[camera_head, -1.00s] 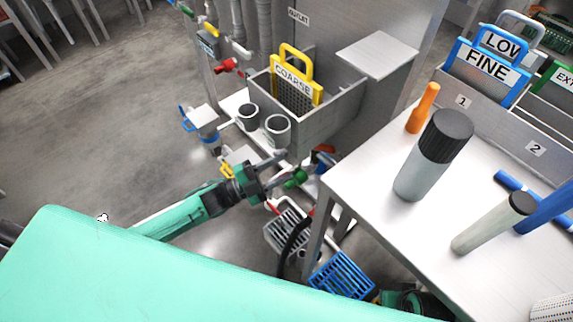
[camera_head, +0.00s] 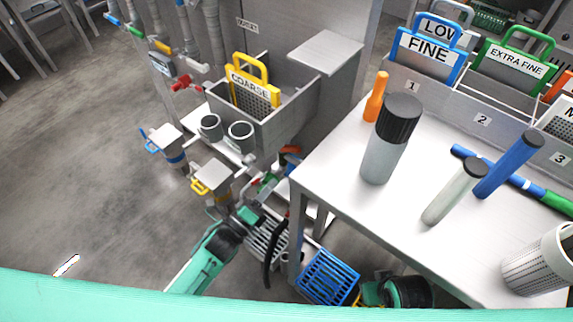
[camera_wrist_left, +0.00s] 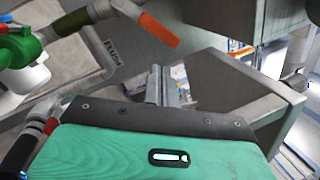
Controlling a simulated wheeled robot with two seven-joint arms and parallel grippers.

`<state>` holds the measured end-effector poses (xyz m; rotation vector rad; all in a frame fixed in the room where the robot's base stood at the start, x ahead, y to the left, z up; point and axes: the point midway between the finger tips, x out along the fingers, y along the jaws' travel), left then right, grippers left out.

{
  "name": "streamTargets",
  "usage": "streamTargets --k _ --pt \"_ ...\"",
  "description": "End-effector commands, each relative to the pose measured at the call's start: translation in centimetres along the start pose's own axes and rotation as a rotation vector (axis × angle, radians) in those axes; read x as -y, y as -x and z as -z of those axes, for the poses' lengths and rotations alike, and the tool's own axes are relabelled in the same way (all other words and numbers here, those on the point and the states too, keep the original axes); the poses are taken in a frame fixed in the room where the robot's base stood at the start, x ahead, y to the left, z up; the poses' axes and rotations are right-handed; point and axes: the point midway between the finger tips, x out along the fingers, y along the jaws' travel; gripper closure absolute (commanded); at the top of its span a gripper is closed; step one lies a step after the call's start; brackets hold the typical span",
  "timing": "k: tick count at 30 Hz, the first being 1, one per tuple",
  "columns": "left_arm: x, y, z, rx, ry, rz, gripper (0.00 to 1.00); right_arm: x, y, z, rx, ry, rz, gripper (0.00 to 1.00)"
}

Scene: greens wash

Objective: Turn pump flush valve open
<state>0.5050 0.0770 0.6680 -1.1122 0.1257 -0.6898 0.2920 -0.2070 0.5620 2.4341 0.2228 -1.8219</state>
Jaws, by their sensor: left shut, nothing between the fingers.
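The flush valve shows in the left wrist view as an orange lever handle (camera_wrist_left: 158,28) on a white pipe fitting, above a label that appears to read FLUSH (camera_wrist_left: 112,52). An orange part (camera_head: 290,150) shows small beside the table in the head view; I cannot tell if it is the same handle. My left gripper (camera_head: 262,184) is low among the pipework, left of the table. In the wrist view its fingers (camera_wrist_left: 158,76) are shut and empty, below the orange handle in the picture and apart from it. My right gripper is not in view.
A green valve part (camera_wrist_left: 18,45) is at the wrist view's left. The steel table (camera_head: 335,175) carries bottles and cylinders. A grey sink (camera_head: 290,110) holds the COARSE screen (camera_head: 250,85). A blue crate (camera_head: 328,278) is below the table. Open floor (camera_head: 90,170) lies left.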

Motion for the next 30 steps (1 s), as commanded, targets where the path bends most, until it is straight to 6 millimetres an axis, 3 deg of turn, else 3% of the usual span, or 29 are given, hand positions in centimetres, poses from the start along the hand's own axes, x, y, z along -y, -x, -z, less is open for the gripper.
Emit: streamTargets --k 9,16,30 --pt "0.0 -0.7 1.5 0.073 -0.416 -0.107 1.0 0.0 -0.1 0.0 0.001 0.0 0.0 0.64" --pt "-0.1 -1.6 1.5 0.078 -0.479 -0.123 1.0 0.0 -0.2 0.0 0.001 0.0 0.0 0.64" --pt "-0.8 -8.8 0.7 0.077 -0.477 -0.122 1.0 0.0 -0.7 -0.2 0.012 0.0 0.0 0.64"
